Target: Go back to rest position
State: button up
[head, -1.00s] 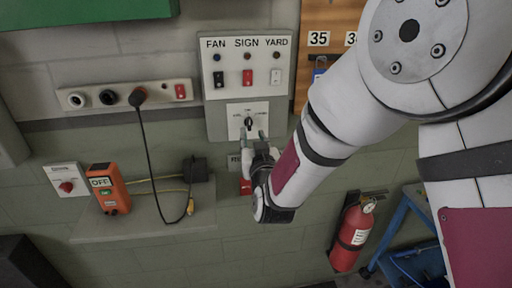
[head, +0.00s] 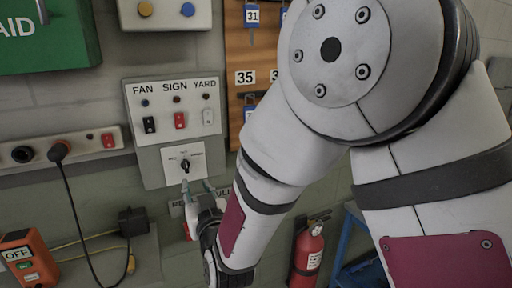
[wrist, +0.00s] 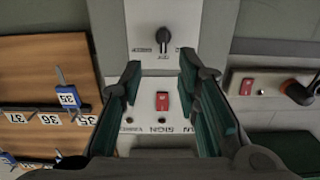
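My gripper (head: 197,188) is open and empty in front of the wall panel, just below the rotary selector knob (head: 185,164). In the wrist view my gripper (wrist: 158,72) has its two fingers wide apart, with the panel showing between them. The knob (wrist: 163,36) is beyond the fingertips, and no contact shows. The FAN, SIGN and YARD switch panel (head: 174,105) is above the knob, with a black, a red and a white rocker. My arm comes in from the right of the head view and hides part of the wall.
A green first aid box (head: 50,45) hangs upper left. A socket strip (head: 85,148) has a plugged cable hanging down. An orange OFF box (head: 27,256) is at lower left. A key board (head: 240,70) is behind my arm. A fire extinguisher (head: 306,255) stands at lower right.

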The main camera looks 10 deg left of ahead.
jog(key=s+d+r+m+g+h, duration=0.15)
jog(key=d+r, duration=0.25)
jog(key=d, duration=0.6)
jog(key=d+r+m+g+h, duration=0.1)
jog(key=d+r+g+h, duration=0.2)
jog(key=d, duration=0.7)
jog(key=s+d+r+m+g+h, duration=0.1)
jog(key=s+d+m+g+h, duration=0.2)
jog(key=s+d, duration=1.6)
jog(key=s+g+h, duration=0.1)
jog(key=s+g, duration=0.1)
jog(key=s, duration=0.1)
jog(key=shift+s+d+r+m+h, duration=0.2)
jog(key=shift+s+d+m+h, duration=0.15)
jog(key=shift+s+d, duration=0.05)
